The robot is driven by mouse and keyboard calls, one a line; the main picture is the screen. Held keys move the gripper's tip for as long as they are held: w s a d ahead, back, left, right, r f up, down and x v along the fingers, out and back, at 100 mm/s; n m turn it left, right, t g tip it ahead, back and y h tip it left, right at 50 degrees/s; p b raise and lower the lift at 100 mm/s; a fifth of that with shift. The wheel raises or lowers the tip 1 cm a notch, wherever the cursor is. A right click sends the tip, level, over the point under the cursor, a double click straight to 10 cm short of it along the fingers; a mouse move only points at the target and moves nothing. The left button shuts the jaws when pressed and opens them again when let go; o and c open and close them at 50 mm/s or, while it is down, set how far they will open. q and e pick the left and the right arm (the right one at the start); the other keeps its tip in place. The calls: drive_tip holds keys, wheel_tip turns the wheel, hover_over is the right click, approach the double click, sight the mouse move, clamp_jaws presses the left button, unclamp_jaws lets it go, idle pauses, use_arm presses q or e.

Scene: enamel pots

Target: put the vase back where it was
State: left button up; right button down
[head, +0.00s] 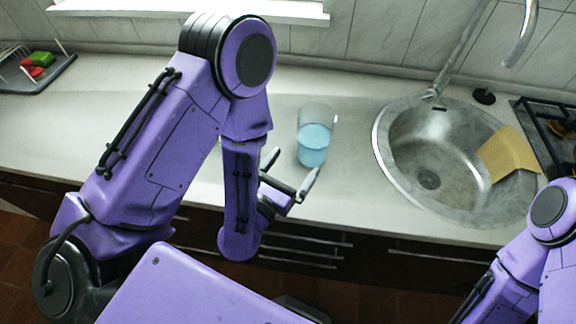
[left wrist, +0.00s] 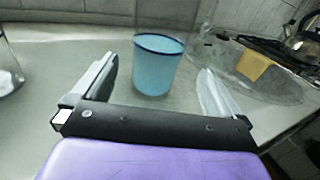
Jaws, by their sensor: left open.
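The vase (head: 313,143) looks like a clear glass cylinder with blue liquid in its lower part. It stands upright on the counter, left of the sink. It also shows in the left wrist view (left wrist: 157,70), centred ahead of the fingers. My left gripper (head: 289,172) is open and empty, low at the near side of the vase. Its two fingers point toward the vase and are spread wider than it; I cannot tell whether they touch it. My right gripper is out of view; only part of that arm shows at the lower right.
The steel sink (head: 385,160) with a tap (head: 432,92) lies right of the vase, with a tan cloth or sponge (head: 508,153) in it. A stove (head: 550,122) is at the far right. A dish rack (head: 35,75) stands far left. Another clear glass vessel (left wrist: 8,75) shows in the left wrist view.

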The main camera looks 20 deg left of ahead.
use_arm(q)
drive_tip(key=shift+s+r+p, duration=0.1)
drive_tip(key=shift+s+p, duration=0.25)
drive_tip(key=shift+s, duration=0.45)
drive_tip(key=shift+s+a, duration=0.1)
drive_tip(key=shift+s, duration=0.15)
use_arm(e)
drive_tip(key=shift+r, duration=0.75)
